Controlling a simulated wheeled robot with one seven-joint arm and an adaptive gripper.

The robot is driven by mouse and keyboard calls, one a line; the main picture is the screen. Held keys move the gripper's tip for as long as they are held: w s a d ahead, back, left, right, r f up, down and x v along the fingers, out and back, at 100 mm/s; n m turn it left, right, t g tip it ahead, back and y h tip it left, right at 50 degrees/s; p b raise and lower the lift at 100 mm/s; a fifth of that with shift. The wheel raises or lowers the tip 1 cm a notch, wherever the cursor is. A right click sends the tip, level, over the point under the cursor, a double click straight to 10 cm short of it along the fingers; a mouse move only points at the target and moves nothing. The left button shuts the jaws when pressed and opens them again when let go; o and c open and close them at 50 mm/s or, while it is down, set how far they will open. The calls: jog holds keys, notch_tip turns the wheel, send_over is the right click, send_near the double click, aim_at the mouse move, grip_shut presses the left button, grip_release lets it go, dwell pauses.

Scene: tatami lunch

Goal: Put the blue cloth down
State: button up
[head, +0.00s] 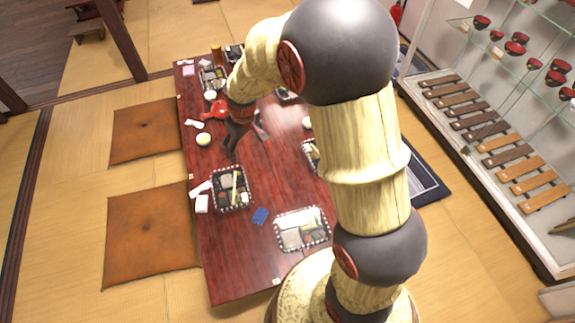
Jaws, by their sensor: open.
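The blue cloth (261,216) is a small flat blue piece lying on the dark red wooden table (255,277). It lies between two bento trays, the left tray (231,188) and the front tray (302,229), and appears apart from both. My gripper (232,156) is open, pointing down over the table farther back and to the left of the cloth. It is not on the cloth. The fingers are small in this view, and my arm hides part of the table's right side.
Another tray (312,155) is partly hidden behind my arm. A pale green bowl (203,139) stands left of my gripper, and white napkins (202,203) lie at the left edge. Brown cushions (150,232) lie on the floor to the left. A shelf unit (500,150) stands right.

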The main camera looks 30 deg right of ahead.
jog(key=s+r+m+t, duration=0.1)
jog(key=s+r, duration=0.6)
jog(key=r, duration=0.5)
jog(key=s+r+m+t, duration=0.1)
jog(key=s+r, duration=0.4)
jog(key=s, duration=0.5)
jog(key=s+r+m+t, duration=0.1)
jog(key=s+r, duration=0.4)
jog(key=s, duration=0.5)
jog(key=shift+s+m, duration=0.3)
jog(key=shift+s, duration=0.05)
jog(key=shift+r, duration=0.15)
jog(key=shift+c, duration=0.2)
